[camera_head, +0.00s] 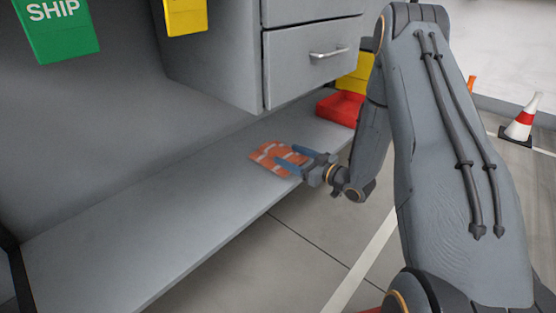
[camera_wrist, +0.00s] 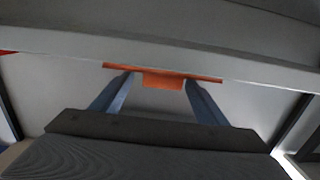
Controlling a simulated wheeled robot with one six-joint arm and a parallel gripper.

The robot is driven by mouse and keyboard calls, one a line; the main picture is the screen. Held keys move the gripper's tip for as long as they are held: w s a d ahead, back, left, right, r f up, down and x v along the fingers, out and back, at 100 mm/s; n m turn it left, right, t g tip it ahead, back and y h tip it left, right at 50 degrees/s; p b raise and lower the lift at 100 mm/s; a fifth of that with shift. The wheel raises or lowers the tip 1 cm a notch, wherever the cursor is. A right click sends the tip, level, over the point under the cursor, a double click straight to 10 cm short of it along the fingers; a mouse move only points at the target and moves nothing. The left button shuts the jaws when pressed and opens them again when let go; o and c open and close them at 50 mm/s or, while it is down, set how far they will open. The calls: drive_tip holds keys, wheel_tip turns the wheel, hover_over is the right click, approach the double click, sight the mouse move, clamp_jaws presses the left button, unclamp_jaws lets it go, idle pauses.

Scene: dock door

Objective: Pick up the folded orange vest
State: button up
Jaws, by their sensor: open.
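The folded orange vest (camera_head: 264,153), with pale stripes, lies flat on the low grey shelf (camera_head: 150,220) beneath the drawer unit. My gripper (camera_head: 284,159) is open, and its blue fingers reach over or around the vest from the right. In the wrist view the vest (camera_wrist: 163,80) shows edge-on as an orange strip beyond and between the fingertips of my gripper (camera_wrist: 158,84). I cannot tell whether the fingers touch it. Part of the vest is hidden by the fingers in the head view.
The grey drawer unit (camera_head: 305,65) hangs above the shelf. A red bin (camera_head: 341,107) and a yellow bin (camera_head: 355,78) stand at the shelf's far right. The shelf is bare to the left of the vest. A traffic cone (camera_head: 524,120) stands on the floor at right.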

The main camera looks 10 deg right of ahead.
sight(279, 151)
drive_tip(key=shift+f+b+x, duration=0.2)
drive_tip(key=shift+b+x, duration=0.65)
drive_tip(key=shift+x, duration=0.35)
drive_tip(key=shift+f+b+x, duration=0.2)
drive_tip(key=shift+b+x, duration=0.65)
drive_tip(key=shift+x, duration=0.3)
drive_tip(key=shift+w+a, duration=0.2)
drive_tip(key=shift+w, duration=0.1)
drive_tip(key=shift+r, duration=0.1)
drive_tip(key=shift+c, duration=0.3)
drive_tip(key=c, duration=1.2)
